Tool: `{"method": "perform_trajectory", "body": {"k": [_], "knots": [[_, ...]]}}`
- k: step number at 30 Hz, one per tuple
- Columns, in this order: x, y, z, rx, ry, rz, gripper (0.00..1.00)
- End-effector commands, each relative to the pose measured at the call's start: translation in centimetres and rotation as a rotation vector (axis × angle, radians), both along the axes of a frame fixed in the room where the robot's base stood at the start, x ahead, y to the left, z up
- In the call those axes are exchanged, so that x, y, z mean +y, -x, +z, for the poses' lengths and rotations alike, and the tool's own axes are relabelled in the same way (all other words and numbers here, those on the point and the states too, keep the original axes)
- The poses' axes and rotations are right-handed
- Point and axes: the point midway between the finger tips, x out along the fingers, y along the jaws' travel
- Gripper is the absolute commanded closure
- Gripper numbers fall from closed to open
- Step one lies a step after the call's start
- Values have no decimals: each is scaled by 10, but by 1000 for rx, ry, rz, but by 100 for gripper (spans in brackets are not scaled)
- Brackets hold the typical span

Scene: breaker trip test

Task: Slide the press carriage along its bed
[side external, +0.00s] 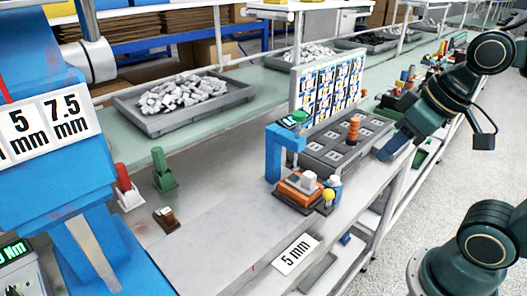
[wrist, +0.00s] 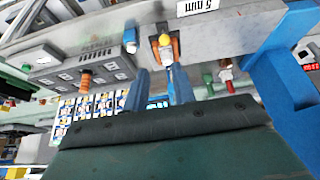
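The press carriage (side external: 298,190) is a small orange block with a white piece on top. It sits at the foot of a blue bracket-shaped frame (side external: 273,155) on the grey bench. A yellow knob (side external: 328,196) is at its right end. In the wrist view the yellow knob (wrist: 164,40) and orange carriage (wrist: 176,47) show beyond the fingertips. My gripper (side external: 390,147) has blue fingers and hangs right of the carriage, apart from it. In the wrist view my gripper (wrist: 160,75) has its fingers spread with nothing held. The bed under the carriage is mostly hidden.
A grey tray (side external: 320,157) with an orange stack (side external: 353,130) stands behind the carriage, before a card rack (side external: 330,84). Red (side external: 127,190) and green (side external: 162,170) clamps stand left.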

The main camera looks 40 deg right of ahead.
Motion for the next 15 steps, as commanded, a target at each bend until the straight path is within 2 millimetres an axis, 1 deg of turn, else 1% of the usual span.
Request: {"method": "perform_trajectory", "body": {"k": [1, 3, 4, 11, 15], "knots": [[-1, -7, -1, 14, -1, 4, 84], [-3, -16, -3, 30, -6, 17, 98], [-4, -20, -4, 39, -8, 21, 100], [-16, -57, -15, 92, -45, 71, 100], [-28, -79, -25, 116, -82, 99, 100]]}}
